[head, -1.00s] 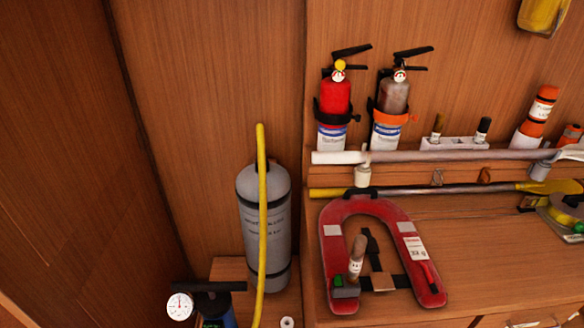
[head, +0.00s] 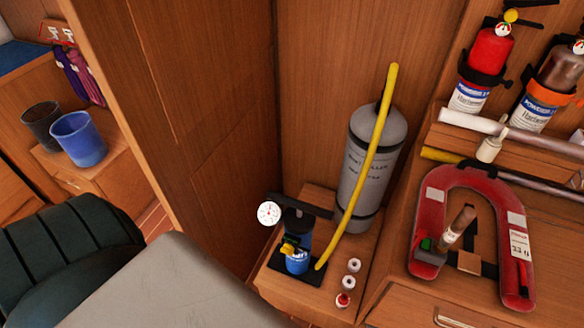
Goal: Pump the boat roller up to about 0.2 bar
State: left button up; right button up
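The boat roller (head: 364,165) is a grey cylinder with dark bands and dark lettering. It stands upright, leaning in the picture, in the wooden corner. A blue hand pump (head: 298,262) with a black base stands in front of it to the left. Its black handle (head: 302,206) sits low over the body. A round white gauge (head: 268,213) is at the pump's left; its reading is too small to tell. A yellow hose (head: 367,170) rises from beside the pump across the roller's front to above its top. Whether its upper end is joined to the roller cannot be told. Neither gripper is in view.
Small round fittings (head: 348,282), one red and white, lie right of the pump. A red horseshoe buoy (head: 429,222) and fire extinguishers (head: 490,54) are at the right. A grey-topped surface (head: 170,285) fills the lower left. Two bins (head: 79,139) stand far left.

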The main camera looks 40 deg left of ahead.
aim_at(301, 206)
jog(key=j+u, duration=0.15)
jog(key=u, duration=0.35)
jog(key=j+u, duration=0.15)
jog(key=u, duration=0.3)
jog(key=j+u, duration=0.15)
